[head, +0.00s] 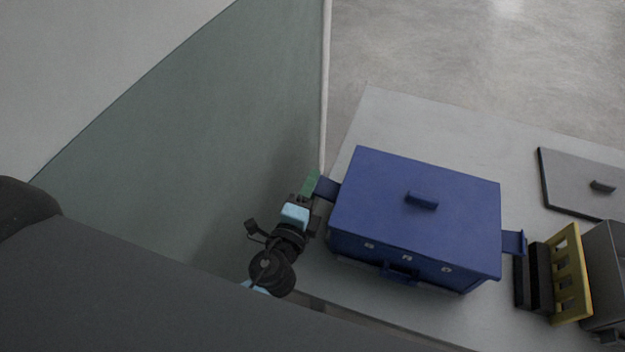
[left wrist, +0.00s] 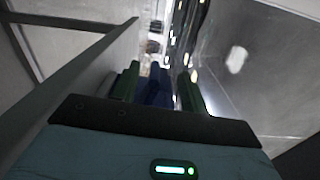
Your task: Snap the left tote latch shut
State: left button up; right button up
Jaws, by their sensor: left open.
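A blue tote (head: 405,212) with a closed lid and a small handle on top stands on the grey table. Its left latch (head: 327,188) is a blue flap sticking out from the tote's left side. My left gripper (head: 311,184) with green fingers is at the outer end of this latch. In the left wrist view, the green fingers (left wrist: 157,84) are apart, with the blue latch (left wrist: 158,92) showing between them. I cannot tell whether they touch it. The right latch (head: 513,242) sticks out on the other side. My right gripper is not in view.
A greenish-grey panel (head: 240,130) with a pale edge rises close to the left of my left gripper. Right of the tote stand black blocks (head: 540,275), a yellow slotted rack (head: 570,275) and a grey bin (head: 605,270). A dark-edged grey lid (head: 580,180) lies behind them. The table (head: 420,120) behind the tote is clear.

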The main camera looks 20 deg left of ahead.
pick_arm(q)
jog(key=shift+w, duration=0.95)
